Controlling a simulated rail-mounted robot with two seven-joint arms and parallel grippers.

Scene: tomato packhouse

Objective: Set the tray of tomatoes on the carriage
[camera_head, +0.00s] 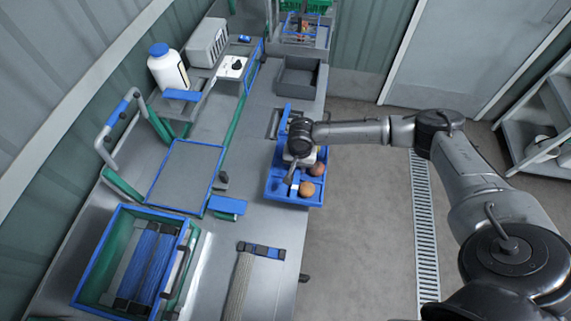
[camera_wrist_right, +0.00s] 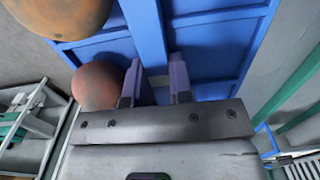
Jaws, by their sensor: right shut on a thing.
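The blue tray (camera_head: 288,200) shows at the right side of the steel bench, with reddish-brown tomatoes (camera_head: 307,188) in its right part. My right gripper (camera_head: 291,176) is over the tray from above. In the right wrist view its two fingers (camera_wrist_right: 155,88) stand either side of the blue bar across the tray (camera_wrist_right: 147,32), shut on it. Two tomatoes (camera_wrist_right: 97,85) lie left of the fingers there. Whether the tray touches the bench is unclear. A grey, blue-edged flat platform (camera_head: 185,176) left of the tray looks like the carriage. My left gripper is not in view.
A green and blue crate (camera_head: 100,252) stands at the front left. A white bottle with a blue cap (camera_head: 168,69) and a grey box (camera_head: 207,43) stand at the back. An empty grey bin (camera_head: 298,78) is beyond the tray. A blue block (camera_head: 228,205) lies between platform and tray.

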